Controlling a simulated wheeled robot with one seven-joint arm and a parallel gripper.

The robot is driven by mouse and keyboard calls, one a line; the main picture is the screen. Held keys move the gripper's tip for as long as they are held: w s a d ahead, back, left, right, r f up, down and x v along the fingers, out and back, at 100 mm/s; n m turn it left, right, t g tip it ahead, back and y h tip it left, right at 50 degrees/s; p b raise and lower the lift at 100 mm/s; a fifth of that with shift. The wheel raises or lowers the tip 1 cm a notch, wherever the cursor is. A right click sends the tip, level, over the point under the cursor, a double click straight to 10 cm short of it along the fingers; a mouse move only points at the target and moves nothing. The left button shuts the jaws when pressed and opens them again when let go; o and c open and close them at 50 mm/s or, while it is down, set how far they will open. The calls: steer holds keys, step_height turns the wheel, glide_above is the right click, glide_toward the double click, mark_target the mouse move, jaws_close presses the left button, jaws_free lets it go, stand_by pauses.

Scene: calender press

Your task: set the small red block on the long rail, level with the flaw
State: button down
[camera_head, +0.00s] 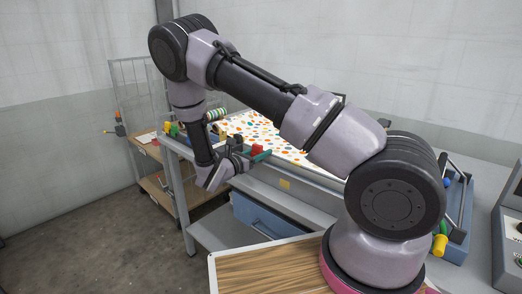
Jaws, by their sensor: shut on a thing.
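My gripper (246,153) is at the front edge of the bench, left of the picture's middle. It is shut on the small red block (257,149), which shows at its fingertips. The block is right by a green strip (263,157) at the front edge of the dotted sheet (285,142). I cannot tell if the block touches it. The long rail is not clearly distinguishable at this size. The sheet is white with orange, green and dark spots. My arm covers part of it, and I cannot make out which mark is the flaw.
Small coloured items (174,130) stand at the bench's left end. A wire-sided cart (150,150) is behind it to the left. A blue tray (458,215) with a yellow-ended tool is at right. The floor at left is clear.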

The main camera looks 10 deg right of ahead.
steer(key=shift+s+a+f, duration=0.1)
steer(key=shift+f, duration=0.45)
